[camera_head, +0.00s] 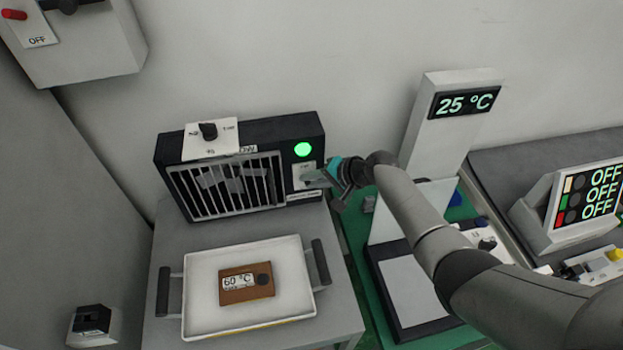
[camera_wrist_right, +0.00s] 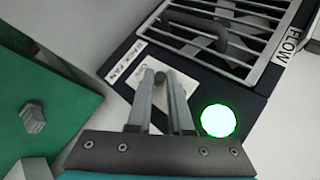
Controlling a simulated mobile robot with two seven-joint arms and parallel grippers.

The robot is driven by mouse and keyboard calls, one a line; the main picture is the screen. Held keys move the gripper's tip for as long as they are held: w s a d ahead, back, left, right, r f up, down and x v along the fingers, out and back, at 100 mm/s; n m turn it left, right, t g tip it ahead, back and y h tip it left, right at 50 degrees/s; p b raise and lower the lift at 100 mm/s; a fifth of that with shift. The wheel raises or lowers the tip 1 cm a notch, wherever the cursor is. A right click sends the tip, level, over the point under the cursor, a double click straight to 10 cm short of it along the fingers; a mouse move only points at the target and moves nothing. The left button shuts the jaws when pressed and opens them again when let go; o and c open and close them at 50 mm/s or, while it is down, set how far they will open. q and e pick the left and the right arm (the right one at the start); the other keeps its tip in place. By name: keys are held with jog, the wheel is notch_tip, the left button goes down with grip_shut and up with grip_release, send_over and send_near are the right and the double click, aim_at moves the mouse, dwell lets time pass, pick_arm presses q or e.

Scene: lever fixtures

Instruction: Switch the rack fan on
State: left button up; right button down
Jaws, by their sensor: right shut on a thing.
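The rack fan (camera_head: 225,187) is a dark box with a grey grille, standing against the wall at the back of the grey table. Its round lamp (camera_head: 303,149) glows green, also in the right wrist view (camera_wrist_right: 218,121). Below the lamp is a pale switch plate (camera_head: 304,168). A label reading RACK FAN (camera_wrist_right: 125,75) lies beside the plate in the right wrist view. My right gripper (camera_head: 311,178) is at this plate, its fingers shut on the small dark switch lever (camera_wrist_right: 160,77). The fingers partly hide the plate. My left gripper is not in view.
A dark rotary knob (camera_head: 208,130) sits on top of the fan box. A white tray (camera_head: 200,315) with a brown block marked 60 °C (camera_head: 240,296) stands in front. A 25 °C display (camera_head: 465,103) and an OFF panel (camera_head: 592,195) stand right.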

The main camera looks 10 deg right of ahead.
jog(key=c, duration=0.8)
grip_release()
jog(key=shift+c, duration=0.2)
jog(key=p+v, duration=0.2)
jog(key=v, duration=1.3)
jog(key=shift+r, duration=0.15)
